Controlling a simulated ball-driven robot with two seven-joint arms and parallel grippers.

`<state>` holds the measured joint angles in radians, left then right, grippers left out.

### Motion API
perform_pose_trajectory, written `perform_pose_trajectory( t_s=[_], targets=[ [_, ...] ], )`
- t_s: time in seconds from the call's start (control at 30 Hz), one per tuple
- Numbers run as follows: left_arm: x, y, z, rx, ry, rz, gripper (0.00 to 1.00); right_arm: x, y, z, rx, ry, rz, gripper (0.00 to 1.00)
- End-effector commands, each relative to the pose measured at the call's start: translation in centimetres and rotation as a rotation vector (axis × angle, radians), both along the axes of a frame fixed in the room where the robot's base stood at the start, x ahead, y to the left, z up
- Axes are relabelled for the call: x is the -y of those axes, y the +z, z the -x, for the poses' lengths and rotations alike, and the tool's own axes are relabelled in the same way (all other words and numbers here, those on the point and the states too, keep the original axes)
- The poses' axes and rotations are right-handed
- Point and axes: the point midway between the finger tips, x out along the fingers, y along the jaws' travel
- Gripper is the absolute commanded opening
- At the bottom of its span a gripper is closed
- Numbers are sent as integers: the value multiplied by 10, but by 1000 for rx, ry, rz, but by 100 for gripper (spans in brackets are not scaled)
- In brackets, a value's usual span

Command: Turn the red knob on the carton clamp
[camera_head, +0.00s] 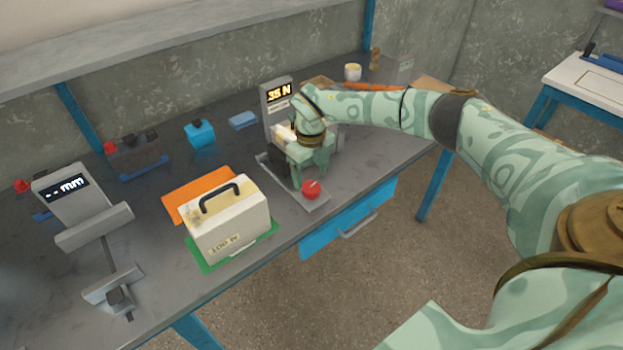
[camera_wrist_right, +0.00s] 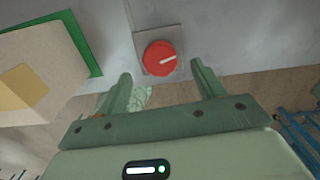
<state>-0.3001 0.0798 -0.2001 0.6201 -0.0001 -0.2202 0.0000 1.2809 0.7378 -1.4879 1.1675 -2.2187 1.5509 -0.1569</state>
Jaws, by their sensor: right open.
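The carton clamp (camera_head: 275,95) stands mid-bench, its upright display reading "35 N". Its red knob (camera_head: 311,189) is at the near end of its grey base. The knob also shows in the right wrist view (camera_wrist_right: 159,58), with a white line pointing right and slightly up. My right gripper (camera_head: 309,176) is open and empty, pointing down just behind the knob. In the wrist view the knob lies beyond the fingertips, centred between them, with no visible contact. My gripper hides the middle of the clamp; something pale shows partly there. My left gripper is out of view.
A cream case (camera_head: 228,225) with a dark handle stands on a green mat (camera_head: 205,266) left of the clamp. A grey gauge (camera_head: 80,205) reading "-- mm" is further left. Blue and dark blocks sit behind. The bench's front edge and a blue drawer (camera_head: 345,222) are close to the knob.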

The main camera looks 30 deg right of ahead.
Motion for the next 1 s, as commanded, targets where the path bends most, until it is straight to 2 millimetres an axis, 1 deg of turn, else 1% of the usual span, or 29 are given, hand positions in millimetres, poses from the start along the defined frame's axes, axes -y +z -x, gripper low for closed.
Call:
perform_pose_trajectory(
  t_s=[0.03,0.2,0.3,0.4,0.5,0.6,1.0],
  targets=[
    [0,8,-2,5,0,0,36,1,20,-1,7,1,1,68],
    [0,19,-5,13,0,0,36,1,67,-1,7,1,1,68],
    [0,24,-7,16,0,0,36,1,90,-1,5,0,1,68],
    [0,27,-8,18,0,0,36,1,107,-1,4,-1,1,68],
    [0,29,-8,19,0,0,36,1,117,-1,4,1,1,68],
    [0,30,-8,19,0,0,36,0,122,0,1,1,1,68],
    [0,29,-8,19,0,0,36,0,123,0,1,0,1,68]
  ],
)
